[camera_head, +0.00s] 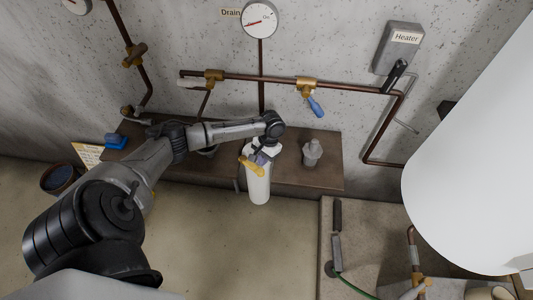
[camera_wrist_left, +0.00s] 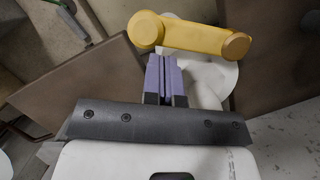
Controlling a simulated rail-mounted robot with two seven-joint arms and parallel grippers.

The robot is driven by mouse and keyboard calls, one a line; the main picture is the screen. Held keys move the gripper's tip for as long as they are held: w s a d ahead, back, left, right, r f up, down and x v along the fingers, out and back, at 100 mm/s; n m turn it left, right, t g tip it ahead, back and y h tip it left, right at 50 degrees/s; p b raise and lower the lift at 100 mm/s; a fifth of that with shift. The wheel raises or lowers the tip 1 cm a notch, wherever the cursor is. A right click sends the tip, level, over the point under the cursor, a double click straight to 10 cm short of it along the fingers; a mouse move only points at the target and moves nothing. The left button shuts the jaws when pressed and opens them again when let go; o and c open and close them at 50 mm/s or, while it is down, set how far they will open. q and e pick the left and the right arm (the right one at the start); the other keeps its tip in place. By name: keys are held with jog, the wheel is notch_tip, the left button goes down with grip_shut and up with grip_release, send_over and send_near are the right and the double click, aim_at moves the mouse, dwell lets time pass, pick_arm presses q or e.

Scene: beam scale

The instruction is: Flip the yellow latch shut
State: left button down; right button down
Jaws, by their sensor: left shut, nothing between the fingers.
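The yellow latch (camera_head: 250,167) is on the upper front of a white cylinder (camera_head: 258,189) at the shelf's front edge. In the left wrist view the latch (camera_wrist_left: 190,36) is a bar with two rounded ends, lying across the picture just beyond my fingertips. My left gripper (camera_head: 262,157) is at the cylinder's upper part, close beside the latch. Its purple fingers (camera_wrist_left: 164,72) are pressed together with nothing between them. I cannot tell whether they touch the latch. My gripper hides part of the cylinder's top. My right gripper is not in view.
A brown shelf (camera_head: 313,178) runs along the wall, with a small grey fitting (camera_head: 312,152) right of the cylinder. Copper pipes (camera_head: 345,85) with a blue-handled valve (camera_head: 315,105) run above. A large white tank (camera_head: 475,170) fills the right side.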

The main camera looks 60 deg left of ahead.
pick_arm(q)
jog(key=shift+s, duration=0.15)
jog(key=s+d+m+p, duration=0.1)
jog(key=p, duration=0.3)
jog(key=shift+s+m+y, duration=0.25)
jog(key=shift+m+y, duration=0.05)
jog(key=shift+f, duration=0.1)
dwell(0.4)
